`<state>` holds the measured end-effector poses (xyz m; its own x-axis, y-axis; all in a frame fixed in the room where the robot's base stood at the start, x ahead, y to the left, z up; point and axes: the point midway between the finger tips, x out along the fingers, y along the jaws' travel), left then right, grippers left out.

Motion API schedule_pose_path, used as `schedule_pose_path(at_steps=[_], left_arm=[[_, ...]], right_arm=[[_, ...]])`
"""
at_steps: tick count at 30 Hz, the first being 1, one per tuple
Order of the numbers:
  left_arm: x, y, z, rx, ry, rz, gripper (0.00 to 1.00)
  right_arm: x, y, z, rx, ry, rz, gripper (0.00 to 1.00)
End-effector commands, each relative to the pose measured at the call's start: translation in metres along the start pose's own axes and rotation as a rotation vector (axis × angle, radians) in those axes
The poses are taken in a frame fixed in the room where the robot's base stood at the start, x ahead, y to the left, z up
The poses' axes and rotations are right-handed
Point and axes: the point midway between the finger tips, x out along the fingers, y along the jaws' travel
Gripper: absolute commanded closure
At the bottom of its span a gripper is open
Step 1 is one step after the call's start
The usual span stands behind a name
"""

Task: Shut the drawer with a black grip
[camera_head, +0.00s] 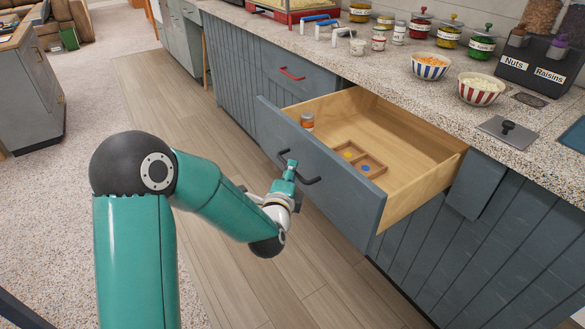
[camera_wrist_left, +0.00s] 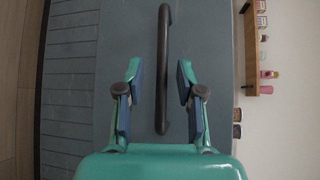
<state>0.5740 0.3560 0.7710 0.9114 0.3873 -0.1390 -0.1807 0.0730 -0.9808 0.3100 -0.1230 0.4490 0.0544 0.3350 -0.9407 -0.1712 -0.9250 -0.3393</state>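The drawer (camera_head: 330,168) with a blue-grey front stands pulled far out from the counter, tilted in perspective toward me. Its black grip (camera_head: 312,181) is a bar on the front. In the left wrist view the black grip (camera_wrist_left: 163,60) runs vertically between my fingers. My left gripper (camera_head: 289,168) is at the drawer front, beside the grip. Its two fingers (camera_wrist_left: 158,85) are apart, one on either side of the bar, with gaps between. Whether they touch the drawer front I cannot tell. My right gripper is not in view.
Inside the drawer are a small jar (camera_head: 307,121) and a wooden divided tray (camera_head: 372,169). Another drawer with a red grip (camera_head: 291,73) is shut behind it. The speckled counter (camera_head: 390,75) holds jars, bowls and a nuts-and-raisins dispenser. The wooden floor (camera_head: 180,100) is clear.

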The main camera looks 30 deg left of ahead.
Motion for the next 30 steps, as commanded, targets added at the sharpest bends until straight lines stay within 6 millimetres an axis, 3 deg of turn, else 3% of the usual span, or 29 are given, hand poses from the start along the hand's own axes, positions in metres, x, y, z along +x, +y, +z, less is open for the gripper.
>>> schedule_pose_path(at_steps=[6,15,22,30], left_arm=[[0.018,-0.001,0.000,0.000,-0.001,-0.001,0.63],[0.020,-0.001,0.000,0.001,-0.001,0.000,0.63],[0.020,-0.001,0.001,0.001,-0.001,0.000,0.99],[0.020,0.001,0.000,0.001,0.000,0.002,1.00]], right_arm=[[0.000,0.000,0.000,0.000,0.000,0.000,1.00],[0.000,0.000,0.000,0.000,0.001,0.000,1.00],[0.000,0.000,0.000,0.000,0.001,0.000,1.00],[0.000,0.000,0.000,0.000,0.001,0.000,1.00]])
